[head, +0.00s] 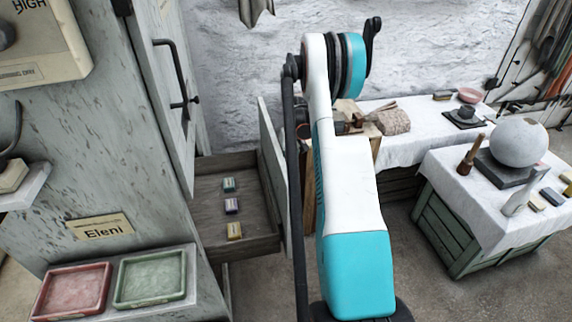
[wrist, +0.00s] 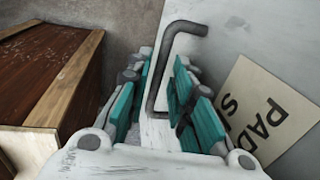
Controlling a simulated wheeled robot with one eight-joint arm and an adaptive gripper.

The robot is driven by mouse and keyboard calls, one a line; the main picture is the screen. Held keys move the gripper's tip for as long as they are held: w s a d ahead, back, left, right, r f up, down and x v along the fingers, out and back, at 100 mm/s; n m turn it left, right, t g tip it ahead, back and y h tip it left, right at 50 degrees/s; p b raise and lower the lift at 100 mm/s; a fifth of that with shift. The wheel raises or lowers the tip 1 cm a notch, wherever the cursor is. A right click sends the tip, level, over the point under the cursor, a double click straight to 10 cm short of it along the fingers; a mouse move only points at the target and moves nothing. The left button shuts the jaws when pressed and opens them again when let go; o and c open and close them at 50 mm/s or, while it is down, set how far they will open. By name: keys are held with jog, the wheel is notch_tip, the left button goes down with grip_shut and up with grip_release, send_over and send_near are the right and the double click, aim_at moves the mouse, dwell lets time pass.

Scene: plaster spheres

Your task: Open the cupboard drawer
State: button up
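The cupboard (head: 100,150) is pale, worn and grey-green, at the left of the head view. Its drawer (head: 212,188) stands well pulled out, with its inside showing. Several small coloured boxes could lie there; I see three: a teal box (head: 229,185), a purple box (head: 231,206) and a yellow box (head: 234,231). In the wrist view the drawer front (wrist: 255,45) carries a dark bent bar handle (wrist: 161,72) and a "PADS" label (wrist: 262,105). My gripper (wrist: 155,100) is open, its teal fingers on either side of the handle with gaps. My arm hides it in the head view.
A cupboard door (head: 165,90) with a dark handle is above the drawer. Red (head: 72,290) and green (head: 150,277) trays sit on a ledge. A reddish-brown wooden box (wrist: 45,75) is left of my gripper. A cloth-covered crate (head: 455,235) holds a plaster sphere (head: 518,141).

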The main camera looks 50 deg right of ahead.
dwell(0.3)
notch_tip(320, 180, up, 12)
jog(key=s+d, duration=0.1)
jog(key=d, duration=0.1)
dwell(0.3)
jog(key=shift+f, duration=0.1)
dwell(0.3)
jog(key=shift+s, duration=0.15)
